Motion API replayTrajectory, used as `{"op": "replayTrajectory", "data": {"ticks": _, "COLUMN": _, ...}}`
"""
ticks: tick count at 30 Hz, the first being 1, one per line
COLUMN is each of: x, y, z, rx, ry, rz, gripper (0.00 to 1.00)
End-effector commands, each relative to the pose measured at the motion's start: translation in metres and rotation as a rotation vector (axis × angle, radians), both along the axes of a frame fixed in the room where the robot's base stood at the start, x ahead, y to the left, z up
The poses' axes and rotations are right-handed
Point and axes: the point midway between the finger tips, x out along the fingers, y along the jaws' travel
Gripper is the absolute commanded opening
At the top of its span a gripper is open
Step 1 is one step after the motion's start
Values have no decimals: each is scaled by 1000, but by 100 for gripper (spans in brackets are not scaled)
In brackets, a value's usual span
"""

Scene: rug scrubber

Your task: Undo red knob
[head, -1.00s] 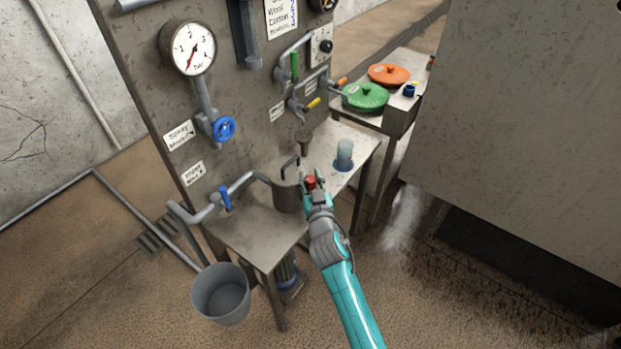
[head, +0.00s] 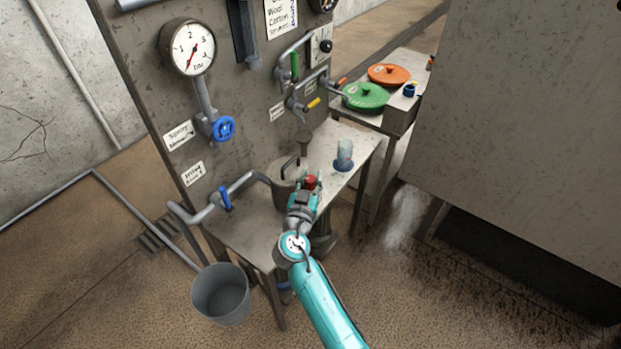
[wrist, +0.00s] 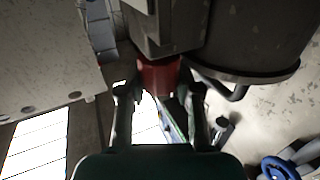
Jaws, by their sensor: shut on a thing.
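The red knob (head: 310,182) is at the front of a grey metal pot (head: 284,188) that stands on the work table. In the wrist view the red knob (wrist: 158,75) sits under a grey metal block, between the two fingers of my gripper (wrist: 160,88). My gripper (head: 308,184) is closed around the knob from the front in the head view. The fingers partly hide the knob's sides.
A panel with a gauge (head: 187,47) and a blue valve wheel (head: 223,128) rises behind the table. A blue-handled tap (head: 225,198) is left of the pot. A bucket (head: 221,294) stands on the floor. A clear blue-based cup (head: 344,155) is on the table.

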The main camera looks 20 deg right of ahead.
Motion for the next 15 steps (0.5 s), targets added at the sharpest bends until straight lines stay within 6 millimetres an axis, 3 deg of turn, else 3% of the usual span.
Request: {"op": "replayTrajectory", "data": {"ticks": 15, "x": 1, "y": 0, "z": 0, "rx": 0, "ry": 0, "rz": -323, "gripper": 0}}
